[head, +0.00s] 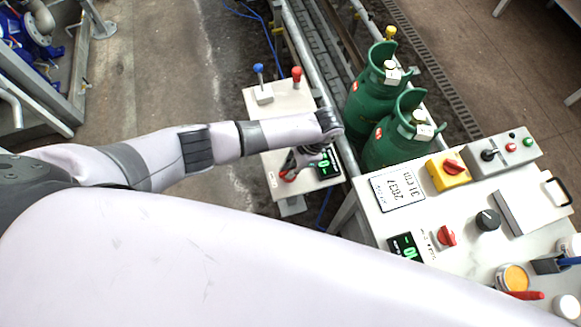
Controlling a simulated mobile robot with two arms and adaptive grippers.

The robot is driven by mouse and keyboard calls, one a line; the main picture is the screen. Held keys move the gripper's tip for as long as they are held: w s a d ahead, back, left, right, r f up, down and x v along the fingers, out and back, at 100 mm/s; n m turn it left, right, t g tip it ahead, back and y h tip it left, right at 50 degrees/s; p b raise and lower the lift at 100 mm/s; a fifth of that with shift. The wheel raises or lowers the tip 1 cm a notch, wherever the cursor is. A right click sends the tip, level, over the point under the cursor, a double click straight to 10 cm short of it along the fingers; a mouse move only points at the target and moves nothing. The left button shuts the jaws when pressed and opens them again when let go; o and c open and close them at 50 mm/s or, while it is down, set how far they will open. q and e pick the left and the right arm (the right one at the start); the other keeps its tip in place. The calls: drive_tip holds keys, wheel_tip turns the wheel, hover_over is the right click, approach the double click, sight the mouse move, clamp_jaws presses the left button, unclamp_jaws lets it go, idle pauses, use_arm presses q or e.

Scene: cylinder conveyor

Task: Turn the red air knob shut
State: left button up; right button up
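My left arm reaches in from the left, and its gripper (296,166) points down over the small pale panel (267,180). A red knob (289,177) shows under the fingertips there, mostly hidden by them. The fingers are at or around it; I cannot tell whether they grip it. Beside it is a dark display (328,164) with green digits. Another red knob (446,236) sits on the larger white panel at the right, next to a second display (405,246). A third red knob (454,166) is on a yellow box. My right gripper is out of view.
Two green gas cylinders (374,95) stand right of my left gripper. A blue-topped lever (258,69) and a red-topped lever (297,75) rise from the small panel's far end. My pale arm link covers the lower foreground.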

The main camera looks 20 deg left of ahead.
use_arm(q)
drive_tip(key=o, duration=0.5)
drive_tip(key=v, duration=1.2)
drive_tip(key=shift+s+r, duration=0.1)
